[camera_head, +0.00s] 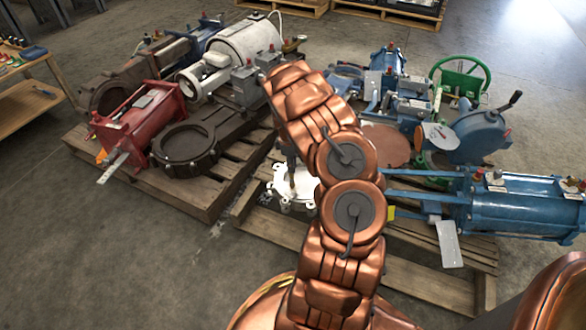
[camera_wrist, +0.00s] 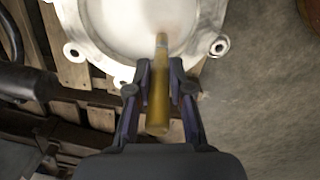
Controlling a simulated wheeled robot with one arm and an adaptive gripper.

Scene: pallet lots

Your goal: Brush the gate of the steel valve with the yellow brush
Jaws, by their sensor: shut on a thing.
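The steel valve (camera_wrist: 84,45) shows in the wrist view as a pale round flange with bolt lugs, cut off by the top edge. Its gate (camera_wrist: 125,22) is the smooth pale disc inside the ring. My gripper (camera_wrist: 160,74) is shut on the yellow brush (camera_wrist: 158,112), whose tip points up the picture over the gate's lower right part. I cannot tell whether the tip touches the gate. In the head view the steel valve (camera_head: 296,184) is a bright white ring on the right pallet, partly hidden by my copper arm. My gripper and the brush are not clear there.
A red actuator (camera_head: 140,122) and a dark valve (camera_head: 185,148) sit on the left pallet (camera_head: 200,195). Blue valves and a blue cylinder (camera_head: 515,205) crowd the right pallet (camera_head: 425,285). A green handwheel (camera_head: 460,75) stands behind. The concrete floor at front left is clear.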

